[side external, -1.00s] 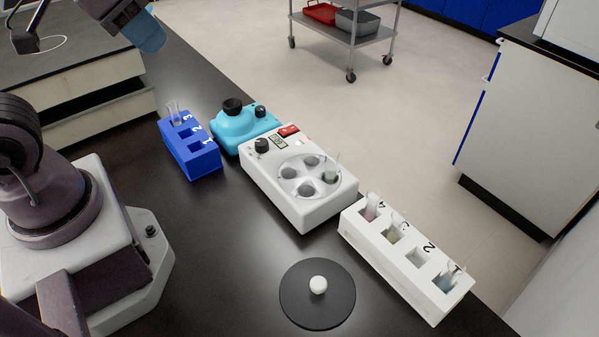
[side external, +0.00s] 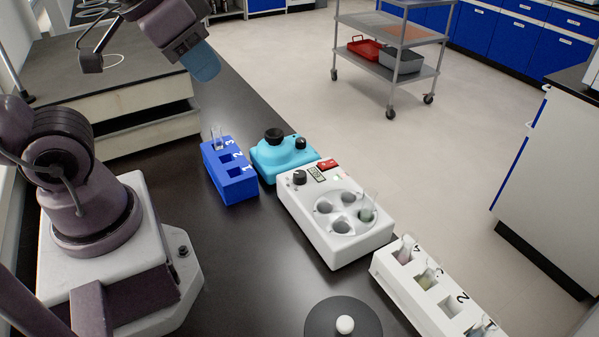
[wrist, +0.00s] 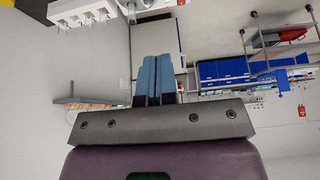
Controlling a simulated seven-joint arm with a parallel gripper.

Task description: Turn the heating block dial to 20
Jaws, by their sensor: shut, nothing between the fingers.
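The heating block (side external: 335,215) is a white box with several round wells on top and a glass tube in one well. Its black dial (side external: 299,177) stands at the far left corner, beside a small display (side external: 316,174) and a red switch (side external: 328,164). The number on the display is too small to read. My gripper (side external: 205,66) is high above the bench at the upper left, well apart from the heating block. Its blue fingers also show together in the wrist view (wrist: 156,78), shut and empty. The heating block is not recognisable in the wrist view.
A light blue device (side external: 283,157) with black knobs stands just behind the heating block. A blue rack (side external: 230,182) stands to its left. A white numbered rack (side external: 432,294) with tubes is at right. A black disc with a white knob (side external: 345,325) lies in front.

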